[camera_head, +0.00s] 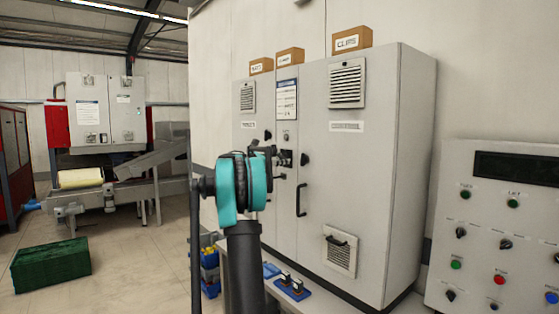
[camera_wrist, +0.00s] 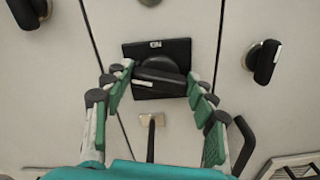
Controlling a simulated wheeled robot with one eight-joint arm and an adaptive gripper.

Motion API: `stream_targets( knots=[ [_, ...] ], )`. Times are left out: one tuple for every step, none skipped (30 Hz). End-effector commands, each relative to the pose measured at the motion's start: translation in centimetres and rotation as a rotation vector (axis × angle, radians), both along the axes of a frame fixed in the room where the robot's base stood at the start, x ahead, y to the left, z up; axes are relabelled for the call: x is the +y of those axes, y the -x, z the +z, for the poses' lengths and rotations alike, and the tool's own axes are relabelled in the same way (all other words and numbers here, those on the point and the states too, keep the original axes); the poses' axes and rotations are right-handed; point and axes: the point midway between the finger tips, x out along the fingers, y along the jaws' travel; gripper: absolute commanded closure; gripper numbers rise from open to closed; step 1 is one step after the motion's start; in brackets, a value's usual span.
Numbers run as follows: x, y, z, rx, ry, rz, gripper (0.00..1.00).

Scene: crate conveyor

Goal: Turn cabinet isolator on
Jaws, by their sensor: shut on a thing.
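The cabinet isolator is a black rotary handle (camera_wrist: 160,78) on a square black plate (camera_wrist: 178,50) with a small white label at its top. The handle's bar lies roughly level across the plate in the wrist view. My gripper (camera_wrist: 159,83) has one finger at each end of the bar and is shut on it. In the head view the isolator (camera_head: 287,158) is on the middle of the grey cabinet (camera_head: 315,205), and my gripper (camera_head: 272,152) reaches it from the left. The fingers partly hide the handle there.
Black door knobs (camera_wrist: 263,61) flank the isolator. A small lever (camera_wrist: 151,135) is below it, and a door handle (camera_head: 301,200) is at lower right. A control panel (camera_head: 500,230) stands at right.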

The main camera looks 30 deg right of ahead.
Motion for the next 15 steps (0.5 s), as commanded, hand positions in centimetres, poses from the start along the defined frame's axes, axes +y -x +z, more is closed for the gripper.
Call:
stream_targets(
  knots=[
    [0.02, 0.04, -0.02, -0.044, -0.003, 0.0, 0.72],
    [0.02, 0.05, -0.02, -0.072, -0.006, 0.0, 0.72],
    [0.02, 0.06, -0.04, -0.111, -0.009, 0.0, 0.72],
    [0.01, 0.07, -0.04, -0.14, -0.011, 0.0, 0.72],
    [0.01, 0.09, -0.05, -0.167, -0.013, 0.0, 0.72],
    [0.01, 0.1, -0.06, -0.206, -0.016, 0.0, 0.72],
    [0.01, 0.12, -0.07, -0.234, -0.018, 0.0, 0.72],
    [0.01, 0.13, -0.07, -0.263, -0.021, 0.0, 0.72],
    [0.01, 0.14, -0.09, -0.301, -0.024, 0.0, 0.72],
    [0.01, 0.15, -0.1, -0.329, -0.026, 0.0, 0.72],
    [0.01, 0.17, -0.11, -0.358, -0.028, 0.0, 0.72],
    [0.01, 0.17, -0.12, -0.396, -0.031, 0.0, 0.72],
    [0.01, 0.19, -0.12, -0.424, -0.033, 0.0, 0.72],
    [0.0, 0.2, -0.14, -0.453, -0.035, 0.0, 0.72],
    [0.0, 0.21, -0.15, -0.49, -0.038, 0.0, 0.72]
  ],
)
